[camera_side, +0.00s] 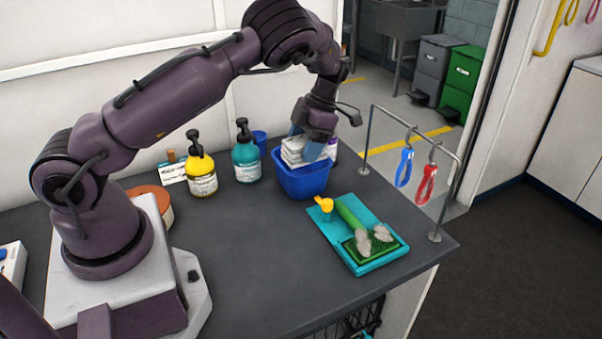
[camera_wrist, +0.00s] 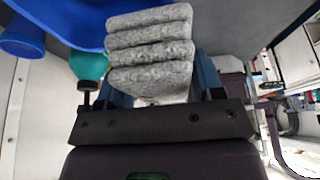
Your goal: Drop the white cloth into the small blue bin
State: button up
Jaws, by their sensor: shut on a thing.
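The white cloth (camera_side: 294,150) is a folded stack of several layers. In the wrist view the cloth (camera_wrist: 150,50) looks light grey and sits between the two blue fingers. My gripper (camera_side: 313,148) is shut on it, pointing down over the small blue bin (camera_side: 303,182). The cloth is at the bin's opening, with its top above the rim. I cannot tell whether its underside touches the inside of the bin. In the wrist view the blue bin (camera_wrist: 62,18) shows behind the cloth at the upper left.
A teal pump bottle (camera_side: 246,160) and a yellow one (camera_side: 201,172) stand left of the bin. A teal tray (camera_side: 366,258) with a green brush (camera_side: 352,218) lies in front right. A metal rail with blue and red loops (camera_side: 427,184) stands at the table's right edge.

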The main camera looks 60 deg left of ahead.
aim_at(304, 134)
jog(key=a, duration=0.1)
jog(key=w+a+r, duration=0.1)
jog(key=shift+w+a, duration=0.3)
jog(key=shift+a, duration=0.05)
jog(key=shift+w+a+f, duration=0.15)
jog(key=shift+a+f, duration=0.05)
jog(key=shift+a, duration=0.15)
jog(key=shift+f, duration=2.75)
jog(key=o, duration=1)
jog(key=shift+d, duration=0.1)
jog(key=shift+d, duration=0.15)
